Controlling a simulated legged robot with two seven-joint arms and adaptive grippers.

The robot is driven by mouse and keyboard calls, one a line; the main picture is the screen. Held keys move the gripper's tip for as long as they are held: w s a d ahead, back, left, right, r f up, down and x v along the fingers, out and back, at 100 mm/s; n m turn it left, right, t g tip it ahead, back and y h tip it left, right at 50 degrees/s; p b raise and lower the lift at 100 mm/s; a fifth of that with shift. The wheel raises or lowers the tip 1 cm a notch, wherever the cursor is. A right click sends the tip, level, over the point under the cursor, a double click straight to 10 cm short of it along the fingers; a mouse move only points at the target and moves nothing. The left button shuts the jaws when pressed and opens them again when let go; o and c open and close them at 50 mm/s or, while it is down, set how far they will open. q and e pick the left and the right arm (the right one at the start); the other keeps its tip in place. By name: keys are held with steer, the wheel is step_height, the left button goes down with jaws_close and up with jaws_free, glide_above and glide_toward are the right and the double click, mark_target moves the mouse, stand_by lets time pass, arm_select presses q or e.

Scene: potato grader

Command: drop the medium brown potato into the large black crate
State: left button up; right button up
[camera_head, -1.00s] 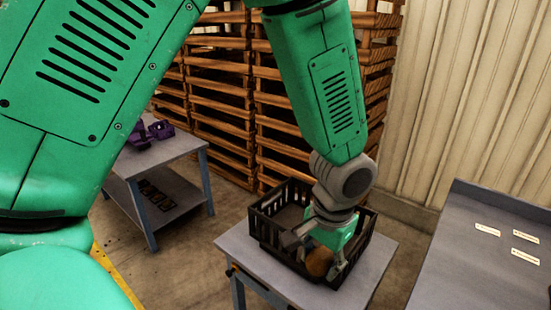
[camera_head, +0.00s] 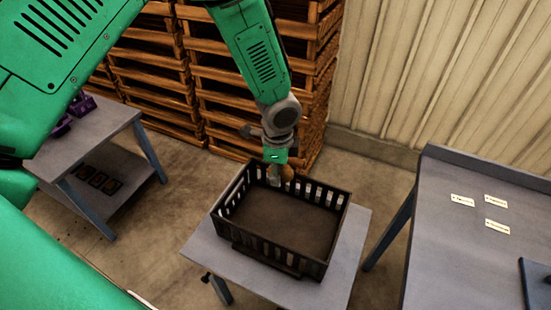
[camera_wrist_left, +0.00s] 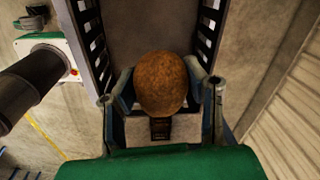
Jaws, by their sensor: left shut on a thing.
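The large black crate (camera_head: 318,250) stands on a small grey table, with slatted sides and a bare brown floor. I cannot tell whether the potato is just inside or above the rim. My right gripper is not in view.
The small grey table (camera_head: 345,265) carries the crate. Stacked wooden pallets (camera_head: 215,90) stand behind. A grey shelf table (camera_head: 85,140) with purple items is at left. A grey bench (camera_head: 465,250) with white labels is at right, near the corrugated wall (camera_head: 430,70).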

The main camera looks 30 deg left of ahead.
mark_target(282, 169)
arm_select(q)
steer(key=shift+d+f+b, duration=0.2)
steer(key=shift+f+b, duration=0.3)
steer(key=shift+d+f+b, duration=0.2)
steer(key=shift+f+b, duration=0.25)
steer(key=shift+f, duration=0.05)
steer(key=f+b, duration=0.3)
steer(key=f, duration=0.1)
steer(key=shift+a, duration=0.35)
steer(key=o, duration=1.3)
steer(key=shift+d, duration=0.15)
steer(key=r, duration=0.7)
steer(key=d+r, duration=0.1)
steer(key=r, duration=0.3)
steer(key=shift+s, duration=0.35)
steer(key=shift+a+r, duration=0.3)
steer(key=shift+r, duration=0.15)
steer(key=shift+a, duration=0.3)
steer(key=shift+f, duration=0.1)
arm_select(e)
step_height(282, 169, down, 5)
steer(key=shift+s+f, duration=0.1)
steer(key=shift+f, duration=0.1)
